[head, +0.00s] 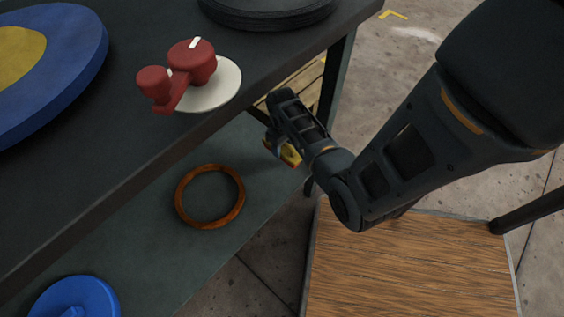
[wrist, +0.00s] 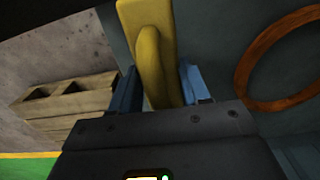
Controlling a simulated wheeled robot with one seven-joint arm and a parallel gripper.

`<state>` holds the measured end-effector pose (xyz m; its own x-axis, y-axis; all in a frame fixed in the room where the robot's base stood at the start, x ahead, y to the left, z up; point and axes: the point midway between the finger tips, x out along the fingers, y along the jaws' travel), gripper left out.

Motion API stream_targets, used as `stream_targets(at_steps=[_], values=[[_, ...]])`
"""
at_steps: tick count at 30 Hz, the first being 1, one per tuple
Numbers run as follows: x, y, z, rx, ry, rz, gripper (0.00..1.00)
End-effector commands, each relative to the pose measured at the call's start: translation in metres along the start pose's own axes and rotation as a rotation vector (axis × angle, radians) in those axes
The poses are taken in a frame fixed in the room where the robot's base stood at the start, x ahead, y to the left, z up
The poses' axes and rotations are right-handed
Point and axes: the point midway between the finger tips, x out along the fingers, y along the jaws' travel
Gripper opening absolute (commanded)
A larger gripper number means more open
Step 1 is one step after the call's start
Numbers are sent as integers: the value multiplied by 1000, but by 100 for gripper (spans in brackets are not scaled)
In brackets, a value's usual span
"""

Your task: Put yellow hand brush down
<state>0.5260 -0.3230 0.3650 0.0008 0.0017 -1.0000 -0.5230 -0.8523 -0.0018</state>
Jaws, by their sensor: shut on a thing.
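The yellow hand brush (wrist: 150,45) is between the two fingers of my gripper (wrist: 160,88) in the wrist view, with its handle between them. In the head view a small part of the yellow brush (head: 289,154) shows beside my gripper (head: 272,140), over the right end of the lower shelf. My gripper is shut on the brush. Most of the brush is hidden by my gripper in the head view. I cannot tell whether the brush touches the shelf.
A brown wooden ring (head: 210,225) lies on the lower shelf (head: 150,235); a blue round thing (head: 75,298) is at its near left. Above, the dark tabletop (head: 105,135) holds a red crank handle on a white disc (head: 222,92). A wooden crate (wrist: 70,105) stands beyond the shelf.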

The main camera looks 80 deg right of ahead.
Motion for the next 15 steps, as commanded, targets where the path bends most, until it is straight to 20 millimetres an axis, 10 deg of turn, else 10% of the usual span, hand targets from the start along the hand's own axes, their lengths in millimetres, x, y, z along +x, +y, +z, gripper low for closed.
stream_targets(at_steps=[15], values=[[62,0,-1,-1,0,0,0]])
